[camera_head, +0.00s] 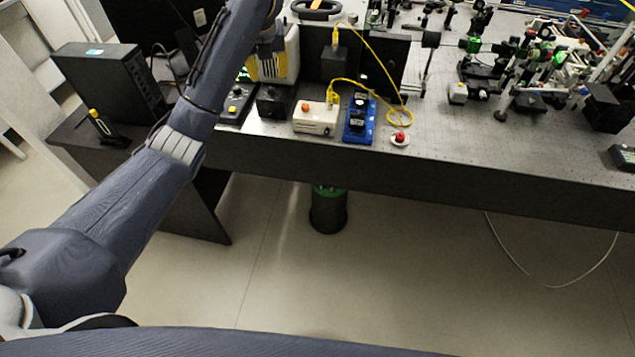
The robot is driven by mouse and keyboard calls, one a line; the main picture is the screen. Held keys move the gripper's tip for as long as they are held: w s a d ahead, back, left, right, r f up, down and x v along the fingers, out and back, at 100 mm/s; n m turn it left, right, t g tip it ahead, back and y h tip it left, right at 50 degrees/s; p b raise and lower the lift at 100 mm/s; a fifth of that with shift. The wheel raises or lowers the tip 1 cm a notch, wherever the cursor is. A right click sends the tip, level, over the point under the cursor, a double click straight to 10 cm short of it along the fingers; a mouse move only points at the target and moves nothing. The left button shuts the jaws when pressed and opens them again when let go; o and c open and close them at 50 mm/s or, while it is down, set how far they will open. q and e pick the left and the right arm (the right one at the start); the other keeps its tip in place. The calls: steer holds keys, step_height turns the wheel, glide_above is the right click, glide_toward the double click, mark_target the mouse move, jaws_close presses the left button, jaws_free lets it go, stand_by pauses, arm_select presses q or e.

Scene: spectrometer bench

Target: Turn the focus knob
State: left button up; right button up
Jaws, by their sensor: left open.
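My left arm reaches up from the lower left to the back of the bench. Its gripper (268,42) is a small dark shape at the top, in front of a white and yellow instrument (287,60). It is open, and its fingertips are hard to make out. I cannot tell for sure which part is the focus knob. Near the gripper stand a dark control box with small knobs (237,103) and a black box (273,100). A blue unit with black parts (358,122) stands further right. My right gripper is out of view.
Crowded optics (540,60) fill the back right.

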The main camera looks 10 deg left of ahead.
arm_select(q)
steer(key=a+v, duration=0.1)
steer(key=v, duration=0.8)
steer(key=w+a+r+m+t+y, duration=0.3)
steer(key=w+a+t+y, duration=0.4)
steer(key=w+t, duration=0.3)
steer(key=s+d+r+m+t+h, duration=0.1)
steer(key=s+d+r+m+t, duration=0.35)
steer(key=s+m+t, duration=0.35)
steer(key=s+d+f+m+g+h, duration=0.1)
steer(key=s+d+f+m+h, duration=0.45)
steer(key=d+m+h, duration=0.4)
steer(key=s+d+f+m+g+h, duration=0.1)
steer(key=s+d+f+m+h, duration=0.45)
steer(key=m+h, duration=0.75)
step_height(320, 180, down, 34)
steer(key=s+d+m+g+y, duration=0.1)
steer(key=d+m+g+y, duration=0.1)
steer(key=m+g+y, duration=0.5)
steer(key=g, duration=0.5)
